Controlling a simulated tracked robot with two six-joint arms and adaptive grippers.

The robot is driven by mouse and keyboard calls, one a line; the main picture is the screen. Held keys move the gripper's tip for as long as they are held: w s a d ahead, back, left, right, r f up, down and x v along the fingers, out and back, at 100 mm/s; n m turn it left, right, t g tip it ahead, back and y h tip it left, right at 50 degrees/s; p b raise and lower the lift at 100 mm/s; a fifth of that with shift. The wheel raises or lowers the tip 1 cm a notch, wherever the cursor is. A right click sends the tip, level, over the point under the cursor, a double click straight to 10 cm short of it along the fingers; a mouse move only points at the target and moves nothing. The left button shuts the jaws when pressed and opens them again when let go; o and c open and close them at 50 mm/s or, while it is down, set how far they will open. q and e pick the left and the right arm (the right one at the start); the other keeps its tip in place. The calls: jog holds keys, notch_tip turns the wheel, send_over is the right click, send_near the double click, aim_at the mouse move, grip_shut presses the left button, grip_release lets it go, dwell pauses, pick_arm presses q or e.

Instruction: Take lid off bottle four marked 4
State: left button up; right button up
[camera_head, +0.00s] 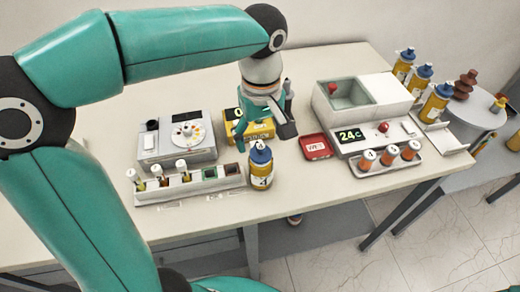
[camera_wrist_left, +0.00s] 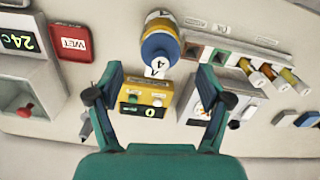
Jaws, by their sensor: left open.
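The bottle marked 4 (camera_head: 261,178) stands upright near the table's front edge, with a yellow and white body and a blue lid (camera_head: 260,153) on top. In the left wrist view the blue lid (camera_wrist_left: 160,47) shows a white label with a 4, and the bottle's body (camera_wrist_left: 161,20) lies behind it. My left gripper (camera_head: 268,120) is open and empty. It hangs behind the bottle in the head view, over the yellow device. In the wrist view the bottle is ahead of the gap between the two fingers (camera_wrist_left: 158,78), apart from both. My right gripper is not in view.
A yellow meter (camera_head: 248,128) stands just behind the bottle. A rack of small bottles (camera_head: 190,184) and a grey device (camera_head: 178,148) are to its left. A red WET tray (camera_head: 316,147) and a grey bath unit (camera_head: 365,105) are to its right. Several blue-lidded bottles (camera_head: 420,80) stand farther right.

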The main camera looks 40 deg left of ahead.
aim_at(261, 146)
pick_arm(q)
notch_tip(261, 146, down, 3)
jog(key=shift+f, duration=0.2)
jog(key=c, duration=0.9)
jog(key=shift+r, duration=0.1)
jog(key=shift+c, duration=0.2)
